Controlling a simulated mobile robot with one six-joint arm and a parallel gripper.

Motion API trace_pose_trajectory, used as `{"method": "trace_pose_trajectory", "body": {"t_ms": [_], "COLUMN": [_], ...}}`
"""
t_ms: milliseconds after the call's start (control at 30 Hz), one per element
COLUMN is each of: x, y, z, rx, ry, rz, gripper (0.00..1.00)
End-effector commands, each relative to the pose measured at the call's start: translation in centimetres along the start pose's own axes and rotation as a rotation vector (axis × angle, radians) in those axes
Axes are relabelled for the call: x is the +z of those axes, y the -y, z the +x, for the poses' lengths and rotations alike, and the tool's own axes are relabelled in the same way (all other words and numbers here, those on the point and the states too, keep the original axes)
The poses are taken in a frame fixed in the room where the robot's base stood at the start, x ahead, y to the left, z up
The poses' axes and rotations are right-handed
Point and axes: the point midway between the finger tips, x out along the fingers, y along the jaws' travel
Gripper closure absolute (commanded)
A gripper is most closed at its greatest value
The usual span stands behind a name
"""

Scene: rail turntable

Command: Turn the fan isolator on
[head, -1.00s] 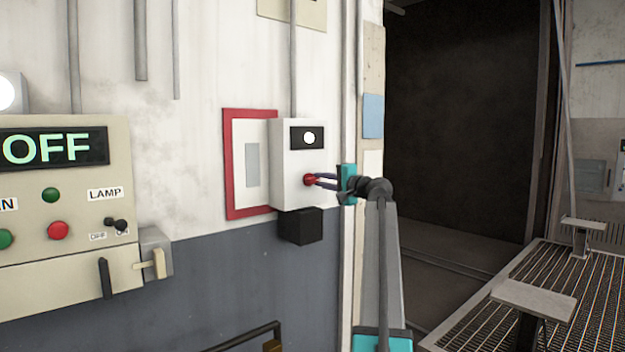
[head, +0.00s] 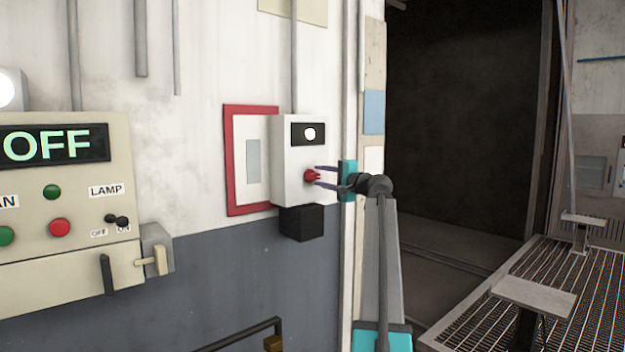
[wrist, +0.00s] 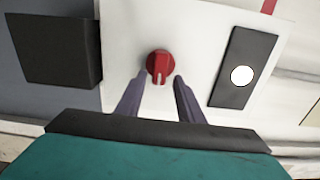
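The fan isolator looks to be the white wall box (head: 287,150) with a red rotary knob (head: 312,176) and a black panel (head: 309,134) holding a round white light. The wrist view also shows the knob (wrist: 159,67); its white mark points down in that picture, towards my gripper. My gripper (head: 322,177) is open in front of the box, its two fingers apart, one above and one below the knob's level. In the wrist view the fingertips (wrist: 162,77) lie either side of the knob's near part, with gaps visible. I cannot tell if either touches.
A black block (head: 302,223) sits under the box; a red-framed panel (head: 237,160) is behind it. At left is a beige control panel (head: 70,185) with an OFF display, buttons and a lever. A dark doorway (head: 460,120) opens at right beside a grated platform (head: 480,310).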

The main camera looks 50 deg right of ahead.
Motion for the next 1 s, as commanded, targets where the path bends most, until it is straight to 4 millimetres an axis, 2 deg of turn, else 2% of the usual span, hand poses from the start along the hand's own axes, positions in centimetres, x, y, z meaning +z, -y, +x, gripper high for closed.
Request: {"method": "trace_pose_trajectory", "body": {"t_ms": [267,467,1000], "x": [-0.1,-0.1,-0.1], "y": [-0.2,-0.4,-0.3], "z": [-0.4,-2.1,-10.6], "rx": [0.002,0.002,0.000], "ry": [-0.001,-0.002,-0.004], "rz": [-0.001,-0.001,-0.001], "gripper": [0.66,0.66,0.66]}}
